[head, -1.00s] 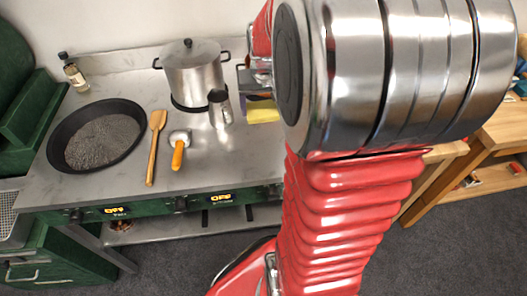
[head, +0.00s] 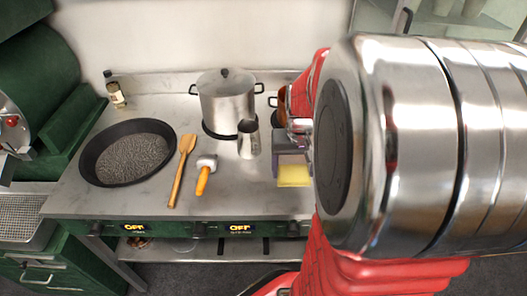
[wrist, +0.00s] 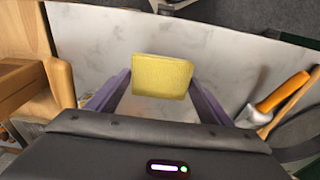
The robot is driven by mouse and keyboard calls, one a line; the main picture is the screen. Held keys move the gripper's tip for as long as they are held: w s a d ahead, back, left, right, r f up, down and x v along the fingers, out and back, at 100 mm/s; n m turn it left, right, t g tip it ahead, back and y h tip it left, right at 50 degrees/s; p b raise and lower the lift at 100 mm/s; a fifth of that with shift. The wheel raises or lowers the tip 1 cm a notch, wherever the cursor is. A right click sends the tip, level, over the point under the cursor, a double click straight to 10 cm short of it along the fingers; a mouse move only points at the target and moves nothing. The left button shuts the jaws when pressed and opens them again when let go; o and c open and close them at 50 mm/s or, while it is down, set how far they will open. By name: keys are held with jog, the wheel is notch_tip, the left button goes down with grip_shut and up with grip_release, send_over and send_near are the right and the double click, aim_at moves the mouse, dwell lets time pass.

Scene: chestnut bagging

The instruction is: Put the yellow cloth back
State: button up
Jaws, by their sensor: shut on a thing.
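The yellow cloth (head: 294,176) is a small, flat-faced yellow piece at the front right of the steel worktop in the head view. In the wrist view the cloth (wrist: 162,76) sits between the tips of the two purple fingers. My gripper (wrist: 160,90) is shut on it. In the head view my gripper (head: 291,158) is partly hidden by my own arm. The cloth is over the worktop (head: 225,190); I cannot tell whether it touches the surface.
Wooden furniture (wrist: 60,80) shows left in the wrist view.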

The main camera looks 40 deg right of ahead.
aim_at(294, 178)
jog(key=shift+f, duration=1.2)
jog(key=shift+f, duration=1.85)
jog(key=o, duration=0.9)
jog(key=r, duration=0.8)
jog(key=s+a+r, duration=0.1)
jog(key=r, duration=0.3)
jog(key=shift+s, duration=0.1)
